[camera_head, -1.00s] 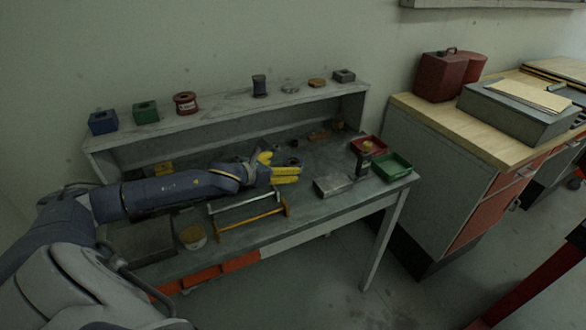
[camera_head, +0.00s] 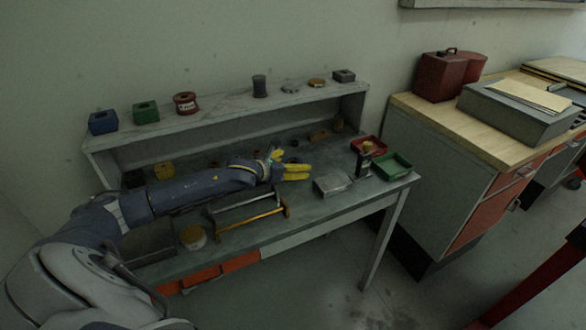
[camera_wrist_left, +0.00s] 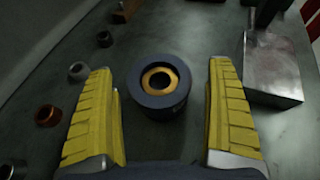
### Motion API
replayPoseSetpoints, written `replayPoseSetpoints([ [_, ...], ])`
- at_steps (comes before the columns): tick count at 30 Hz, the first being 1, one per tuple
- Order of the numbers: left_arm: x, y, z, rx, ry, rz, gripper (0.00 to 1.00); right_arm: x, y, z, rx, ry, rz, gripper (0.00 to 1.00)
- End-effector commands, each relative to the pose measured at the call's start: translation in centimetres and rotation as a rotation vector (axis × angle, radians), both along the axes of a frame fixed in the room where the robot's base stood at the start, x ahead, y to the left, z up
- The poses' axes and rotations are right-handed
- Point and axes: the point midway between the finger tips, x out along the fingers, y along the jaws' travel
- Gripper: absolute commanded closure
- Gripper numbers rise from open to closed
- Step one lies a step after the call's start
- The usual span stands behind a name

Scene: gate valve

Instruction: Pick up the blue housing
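The blue housing (camera_wrist_left: 152,104) is a dark blue round piece with a brass ring in its bore. It stands on the workbench in the middle of the left wrist view. My left gripper (camera_head: 294,167) is open, its yellow fingers spread. In the left wrist view (camera_wrist_left: 162,80) one finger is on each side of the housing, with a gap on both sides. The gripper holds nothing. In the head view the housing is mostly hidden or too small to make out near the fingers. My right gripper is not in view.
A grey metal block (camera_wrist_left: 272,72) lies right of the housing. Several small rings and nuts, one a copper ring (camera_wrist_left: 47,115), lie to the left. Red (camera_head: 369,145) and green (camera_head: 392,164) trays stand at the bench's right end. A raised shelf (camera_head: 225,107) runs along the back.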

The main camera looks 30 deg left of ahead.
Motion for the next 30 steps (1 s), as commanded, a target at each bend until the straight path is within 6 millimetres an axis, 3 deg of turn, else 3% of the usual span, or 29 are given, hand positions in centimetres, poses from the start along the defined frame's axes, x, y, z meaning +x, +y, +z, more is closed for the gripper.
replayPoseSetpoints([
  [2, -0.01, 0.01, -0.01, 0.000, 0.000, 0.000, 0.20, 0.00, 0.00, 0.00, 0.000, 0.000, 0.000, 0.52],
  [20, -0.02, 0.03, 0.00, 0.000, 0.000, 0.001, 0.89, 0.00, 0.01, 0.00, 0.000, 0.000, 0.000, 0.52],
  [30, 0.09, 0.06, 0.65, 0.000, -0.005, 0.001, 0.90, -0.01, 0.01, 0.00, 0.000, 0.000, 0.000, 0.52],
])
